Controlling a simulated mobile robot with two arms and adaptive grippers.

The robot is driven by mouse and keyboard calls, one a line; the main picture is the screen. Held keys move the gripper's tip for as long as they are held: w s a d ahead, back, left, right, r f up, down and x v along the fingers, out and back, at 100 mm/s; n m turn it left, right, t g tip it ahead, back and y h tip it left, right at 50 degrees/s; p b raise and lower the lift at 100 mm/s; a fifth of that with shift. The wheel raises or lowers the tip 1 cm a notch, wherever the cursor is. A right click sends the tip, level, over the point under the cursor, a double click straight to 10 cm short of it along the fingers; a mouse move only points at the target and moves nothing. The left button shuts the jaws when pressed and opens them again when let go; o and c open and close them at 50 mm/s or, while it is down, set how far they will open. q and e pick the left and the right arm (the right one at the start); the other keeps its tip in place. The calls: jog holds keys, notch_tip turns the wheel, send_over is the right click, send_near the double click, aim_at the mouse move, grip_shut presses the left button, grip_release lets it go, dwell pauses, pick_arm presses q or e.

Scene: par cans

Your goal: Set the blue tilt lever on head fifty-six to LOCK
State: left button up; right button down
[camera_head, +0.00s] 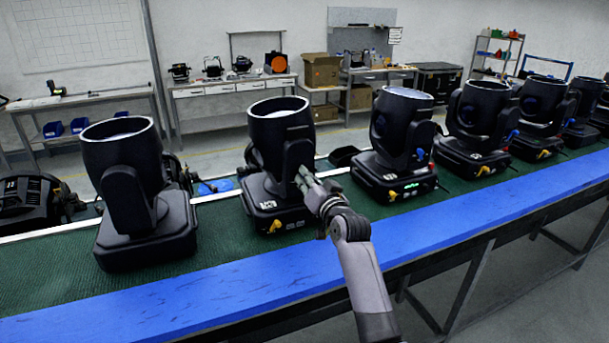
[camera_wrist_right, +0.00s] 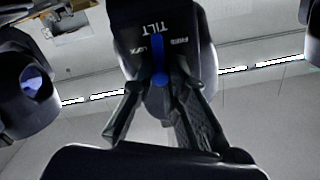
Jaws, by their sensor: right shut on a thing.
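A black moving head (camera_head: 281,130) stands on its base on the green belt, left of centre in the head view. My right gripper (camera_head: 304,180) is at the yoke arm on its near right side. In the wrist view the yoke arm (camera_wrist_right: 195,22) carries an upside-down TILT label, with FREE at right and a smaller mark at left. The blue tilt lever (camera_wrist_right: 158,62) lies between these two marks, nearly upright in the picture. My right gripper (camera_wrist_right: 160,92) is shut on the lever's lower part, one finger on each side. No head number is readable. My left gripper is out of view.
Another black head (camera_head: 130,185) stands to the left, and several more, such as a head (camera_head: 400,130), line the belt to the right. The blue rail (camera_head: 440,240) runs along the near edge. Some green belt (camera_head: 60,265) is bare at left.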

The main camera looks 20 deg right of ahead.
jog(key=shift+d+f+m+p, duration=0.1)
jog(key=shift+d+m+p, duration=0.25)
jog(key=shift+m, duration=0.7)
jog(key=shift+d+f+m+p, duration=0.1)
jog(key=shift+d+m+p, duration=0.2)
jog(key=shift+m, duration=0.75)
jog(key=c, duration=1.6)
grip_release()
jog(key=s, duration=1.2)
jog(key=shift+d, duration=0.15)
